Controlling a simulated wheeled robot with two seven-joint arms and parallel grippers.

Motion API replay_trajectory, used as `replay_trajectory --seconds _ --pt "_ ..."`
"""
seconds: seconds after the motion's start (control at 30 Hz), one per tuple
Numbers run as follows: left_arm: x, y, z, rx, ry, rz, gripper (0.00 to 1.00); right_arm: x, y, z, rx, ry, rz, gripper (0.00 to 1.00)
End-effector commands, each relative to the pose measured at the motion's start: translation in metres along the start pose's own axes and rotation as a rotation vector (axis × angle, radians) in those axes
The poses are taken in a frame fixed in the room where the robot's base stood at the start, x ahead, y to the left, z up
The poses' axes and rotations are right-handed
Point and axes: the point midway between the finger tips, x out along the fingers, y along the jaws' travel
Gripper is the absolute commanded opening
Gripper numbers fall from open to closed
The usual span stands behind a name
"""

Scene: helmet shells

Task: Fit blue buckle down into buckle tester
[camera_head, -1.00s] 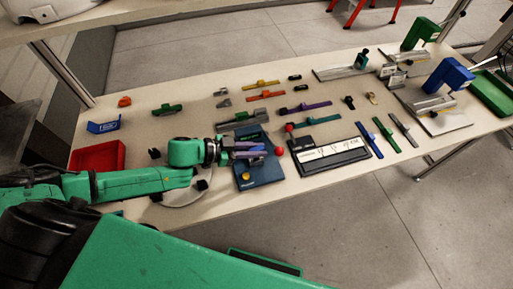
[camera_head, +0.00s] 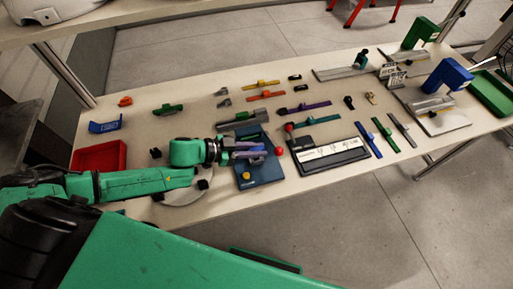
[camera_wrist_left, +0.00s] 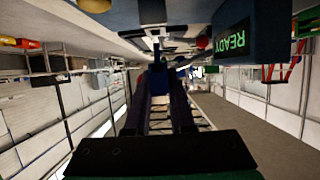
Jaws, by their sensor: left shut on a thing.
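The buckle tester (camera_head: 263,176) is a dark blue box on the table, with a red knob (camera_head: 279,153) on its right side and a yellow button (camera_head: 246,176) at its near left. In the left wrist view its display (camera_wrist_left: 232,40) reads READY in green. My left gripper (camera_head: 262,150) is over the tester, reaching in from the left. It is shut on the blue buckle (camera_wrist_left: 159,80), which shows between the fingertips in the left wrist view. The fingers hide most of the buckle and the slot below it, so I cannot tell whether the buckle touches the tester. My right gripper is out of view.

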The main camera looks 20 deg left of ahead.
Motion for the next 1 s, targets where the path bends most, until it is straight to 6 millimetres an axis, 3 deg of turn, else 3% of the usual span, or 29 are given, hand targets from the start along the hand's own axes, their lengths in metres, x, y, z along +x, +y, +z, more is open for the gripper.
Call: replay_trajectory --seconds 1.0 --pt "0.009 0.000 0.022 0.000 0.000 0.000 0.00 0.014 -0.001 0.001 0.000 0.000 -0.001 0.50"
